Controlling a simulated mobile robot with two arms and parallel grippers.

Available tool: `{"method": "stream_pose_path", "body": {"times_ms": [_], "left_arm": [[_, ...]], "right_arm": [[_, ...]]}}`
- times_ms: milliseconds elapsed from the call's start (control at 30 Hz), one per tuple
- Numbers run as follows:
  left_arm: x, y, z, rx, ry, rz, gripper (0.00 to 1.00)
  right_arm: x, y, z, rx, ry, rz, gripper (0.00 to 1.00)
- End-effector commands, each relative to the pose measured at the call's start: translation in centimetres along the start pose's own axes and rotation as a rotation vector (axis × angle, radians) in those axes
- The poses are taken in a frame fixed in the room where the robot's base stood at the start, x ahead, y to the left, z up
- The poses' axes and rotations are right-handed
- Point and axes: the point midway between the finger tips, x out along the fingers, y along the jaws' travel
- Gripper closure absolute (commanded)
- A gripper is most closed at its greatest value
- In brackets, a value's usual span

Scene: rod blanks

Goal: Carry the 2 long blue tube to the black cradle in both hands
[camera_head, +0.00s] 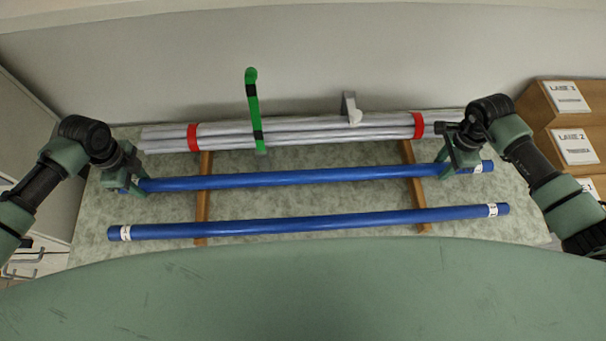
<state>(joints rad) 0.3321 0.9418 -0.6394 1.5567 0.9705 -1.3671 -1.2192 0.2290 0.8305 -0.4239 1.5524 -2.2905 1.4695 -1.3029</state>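Two long blue tubes lie roughly parallel. The far blue tube (300,179) has my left gripper (130,186) at its left end and my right gripper (458,165) near its right end. Both grippers are down at the tube, and their fingers partly hide its ends. I cannot tell whether either is closed on it. The near blue tube (300,225) has a white label at each end and no gripper at it. Both tubes cross two wooden strips (202,205). I cannot make out a black cradle.
A bundle of grey rods (300,133) with red bands lies behind the tubes. A green hook with black bands (253,105) and a grey bracket (351,108) stand there. Wooden shelving with lane signs (573,145) is at right. A green surface (300,290) fills the foreground.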

Motion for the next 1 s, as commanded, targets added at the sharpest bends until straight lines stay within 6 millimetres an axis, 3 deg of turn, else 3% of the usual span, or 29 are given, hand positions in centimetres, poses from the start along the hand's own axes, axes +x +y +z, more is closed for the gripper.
{"method": "stream_pose_path", "body": {"times_ms": [433,800,1000], "left_arm": [[-0.5,-0.1,0.0,0.000,0.000,-0.001,1.00],[-4.4,0.0,0.0,0.000,0.000,-0.001,1.00],[-5.2,0.0,0.0,0.000,0.000,-0.001,1.00]], "right_arm": [[-0.5,0.0,0.0,0.000,0.000,0.000,1.00],[-4.4,0.0,0.0,0.000,0.000,0.000,1.00],[-5.2,0.0,0.0,0.000,0.000,0.000,1.00]]}}
